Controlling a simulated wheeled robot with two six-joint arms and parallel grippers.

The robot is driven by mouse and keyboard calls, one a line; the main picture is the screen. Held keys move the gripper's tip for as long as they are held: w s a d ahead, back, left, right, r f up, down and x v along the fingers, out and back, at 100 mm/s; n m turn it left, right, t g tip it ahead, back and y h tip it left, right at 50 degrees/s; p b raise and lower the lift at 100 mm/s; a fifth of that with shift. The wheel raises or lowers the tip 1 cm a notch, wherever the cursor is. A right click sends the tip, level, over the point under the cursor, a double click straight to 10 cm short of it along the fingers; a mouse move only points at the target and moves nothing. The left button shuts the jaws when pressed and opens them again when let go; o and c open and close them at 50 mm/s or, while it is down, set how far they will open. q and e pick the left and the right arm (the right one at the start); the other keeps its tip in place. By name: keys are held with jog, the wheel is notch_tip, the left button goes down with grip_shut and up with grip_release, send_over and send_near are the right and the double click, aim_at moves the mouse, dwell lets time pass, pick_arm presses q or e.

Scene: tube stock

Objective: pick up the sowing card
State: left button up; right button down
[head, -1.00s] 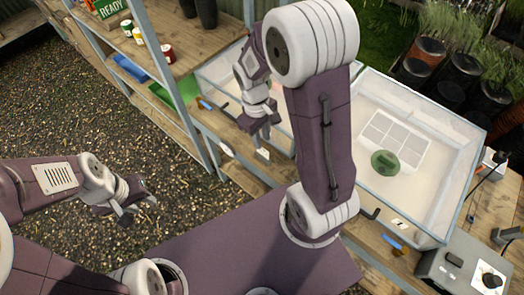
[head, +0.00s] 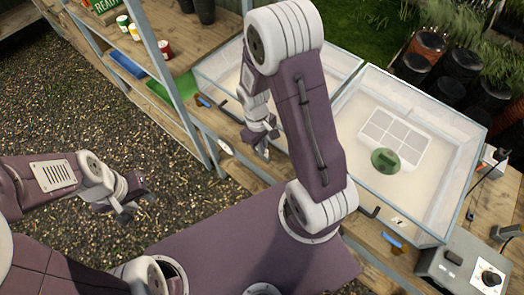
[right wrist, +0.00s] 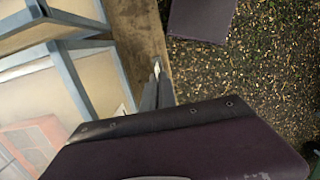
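My right gripper (head: 262,145) is low over the wooden bench, in front of the clear-walled bins. In the right wrist view its fingers (right wrist: 158,92) point at the bench strip. A small pale piece (right wrist: 157,68), likely the sowing card, shows at the fingertips, seen nearly edge-on. In the head view the card is mostly hidden by the gripper. I cannot tell whether the fingers are closed on it. My left gripper (head: 130,205) hangs over the gravel, fingers apart and empty.
Two clear bins stand on the bench; the right one (head: 458,190) holds a white grid tray (head: 377,128) and a green round object (head: 385,161). A shelf with cans (head: 135,32) and blue and green trays is at left. A grey control box (head: 462,268) is at lower right.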

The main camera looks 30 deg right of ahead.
notch_tip(320, 180, up, 10)
jog(key=shift+p, duration=0.4)
